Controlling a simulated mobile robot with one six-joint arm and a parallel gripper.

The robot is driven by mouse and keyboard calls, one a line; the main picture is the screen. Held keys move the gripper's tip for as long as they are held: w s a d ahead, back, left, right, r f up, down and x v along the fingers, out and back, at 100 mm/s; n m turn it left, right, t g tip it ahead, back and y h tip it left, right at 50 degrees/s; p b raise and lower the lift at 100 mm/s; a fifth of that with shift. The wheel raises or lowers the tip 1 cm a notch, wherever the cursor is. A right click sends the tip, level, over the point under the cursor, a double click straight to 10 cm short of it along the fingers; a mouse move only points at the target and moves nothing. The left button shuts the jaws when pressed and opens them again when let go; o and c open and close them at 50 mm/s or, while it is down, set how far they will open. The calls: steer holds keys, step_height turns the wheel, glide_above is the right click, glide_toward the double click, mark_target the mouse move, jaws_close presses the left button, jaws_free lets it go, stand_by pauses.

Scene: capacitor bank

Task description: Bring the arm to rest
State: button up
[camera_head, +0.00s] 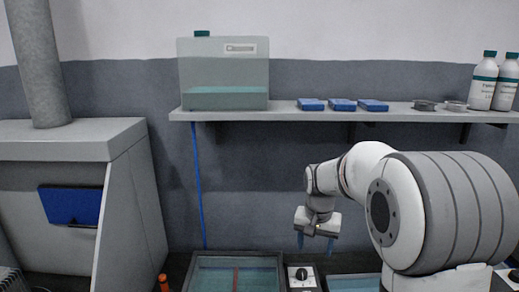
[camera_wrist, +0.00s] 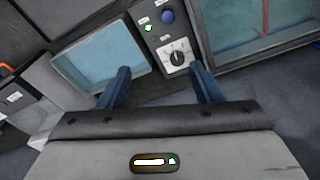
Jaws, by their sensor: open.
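My gripper (camera_head: 315,242) hangs from my raised arm, pointing down, above the equipment at the bottom of the head view. Its two blue fingers are apart, with nothing between them. In the wrist view my gripper (camera_wrist: 163,85) points toward a control panel (camera_wrist: 168,35) with a black knob (camera_wrist: 178,57) and a blue button (camera_wrist: 167,17). The knob also shows in the head view (camera_head: 301,273), below and left of the gripper. The gripper appears clear of the panel.
A shallow tank (camera_head: 235,256) stands left of the panel, and another tank (camera_head: 352,283) stands to its right. A wall shelf (camera_head: 290,114) carries a clear container (camera_head: 223,75), several blue boxes (camera_head: 342,104) and white bottles (camera_head: 483,82). A grey cabinet (camera_head: 145,210) stands at the left.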

steer(key=s+r+n+t, duration=0.1)
steer(key=s+n, duration=0.1)
steer(key=s, duration=1)
steer(key=s+r+n+t, duration=0.1)
steer(key=s+r+n, duration=0.1)
steer(key=s, duration=1.1)
steer(key=shift+s+r, duration=0.15)
steer(key=shift+r, duration=0.1)
